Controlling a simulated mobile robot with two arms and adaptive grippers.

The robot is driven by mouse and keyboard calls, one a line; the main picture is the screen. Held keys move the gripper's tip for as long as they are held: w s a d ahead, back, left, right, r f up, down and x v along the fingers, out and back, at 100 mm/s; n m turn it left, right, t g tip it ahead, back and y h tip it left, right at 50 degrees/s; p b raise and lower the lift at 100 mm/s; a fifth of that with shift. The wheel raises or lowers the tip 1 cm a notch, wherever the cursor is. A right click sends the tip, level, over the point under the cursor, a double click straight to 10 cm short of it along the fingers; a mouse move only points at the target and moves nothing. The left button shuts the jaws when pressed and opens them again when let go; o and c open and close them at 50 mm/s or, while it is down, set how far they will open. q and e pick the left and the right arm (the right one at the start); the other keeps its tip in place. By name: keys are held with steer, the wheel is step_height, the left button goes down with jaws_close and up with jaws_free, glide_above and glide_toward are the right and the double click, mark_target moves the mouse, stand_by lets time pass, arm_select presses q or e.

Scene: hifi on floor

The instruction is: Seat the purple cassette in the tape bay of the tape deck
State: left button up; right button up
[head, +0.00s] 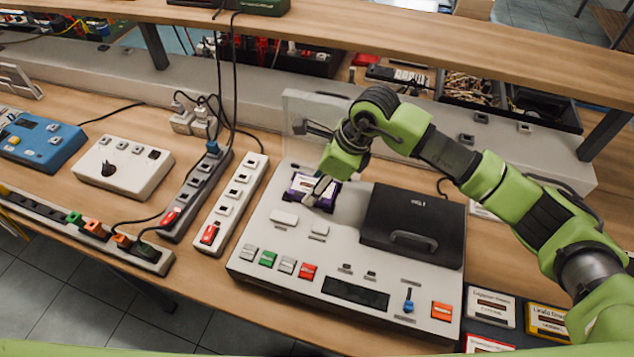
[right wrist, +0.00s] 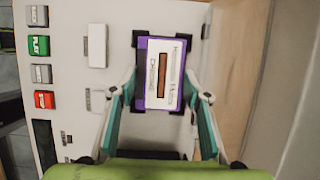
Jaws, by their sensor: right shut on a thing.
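The purple cassette (head: 301,184) with a white label is at the tape bay of the grey tape deck (head: 262,228). In the right wrist view the cassette (right wrist: 142,92) lies label up between my fingertips, with the black corners of the tape bay (right wrist: 117,91) showing around it. I cannot tell whether it rests fully down in the bay or sits slightly above. My right gripper (head: 317,190) is shut on the cassette's two sides; its fingers also show in the right wrist view (right wrist: 163,82). A clear lid (head: 312,112) stands raised behind the bay. My left gripper is out of view.
A black handled cover (head: 413,228) is on the deck's right, with buttons along its front. White (head: 232,203) and grey power strips (head: 196,193) lie to the left. Cassette cases (head: 490,307) lie at the right front. A shelf (head: 400,40) spans the back.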

steer(key=o, duration=1.3)
steer(key=v, duration=0.6)
steer(key=a+p+v, duration=0.1)
steer(key=v, duration=0.4)
steer(key=a+p+v, duration=0.1)
steer(key=v, duration=0.5)
steer(key=shift+w+d+r, duration=0.1)
steer(key=shift+w+r, duration=0.15)
steer(key=shift+r, duration=0.45)
